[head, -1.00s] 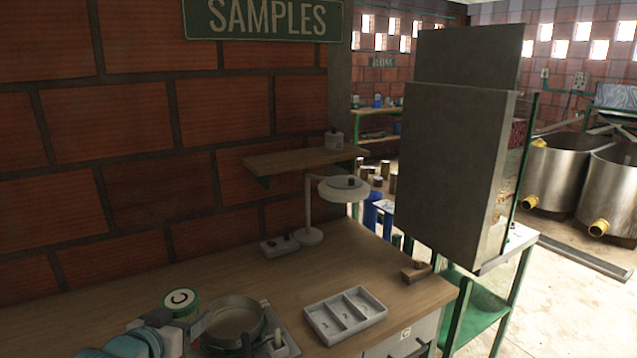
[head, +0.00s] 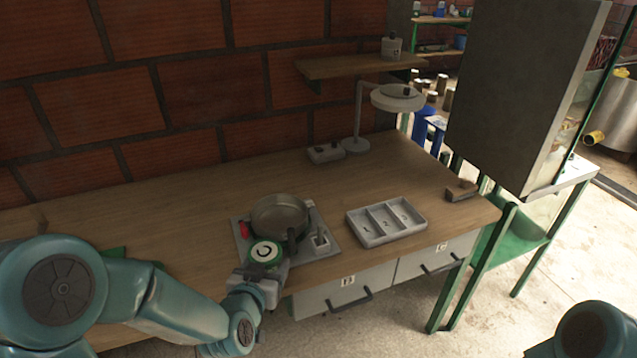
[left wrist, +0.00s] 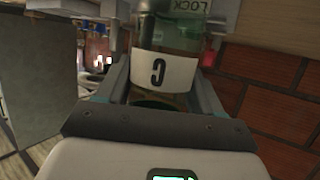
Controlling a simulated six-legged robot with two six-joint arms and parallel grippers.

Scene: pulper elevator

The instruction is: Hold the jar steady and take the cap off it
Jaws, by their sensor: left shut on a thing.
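The jar is held in my left gripper (head: 258,279), which is shut on it. In the head view its round cap (head: 265,252), green-rimmed with a white disc marked C, faces up just in front of a round pan. The cap hides most of the jar body there. Whether the jar touches the bench cannot be told. Of my right arm only a teal joint shows at the lower right; its gripper is out of view.
The pan (head: 279,214) sits on a grey plate (head: 322,248) on the wooden bench (head: 150,205). A grey three-part tray (head: 387,222) lies to the right. A lamp (head: 356,144) and a brick wall stand behind.

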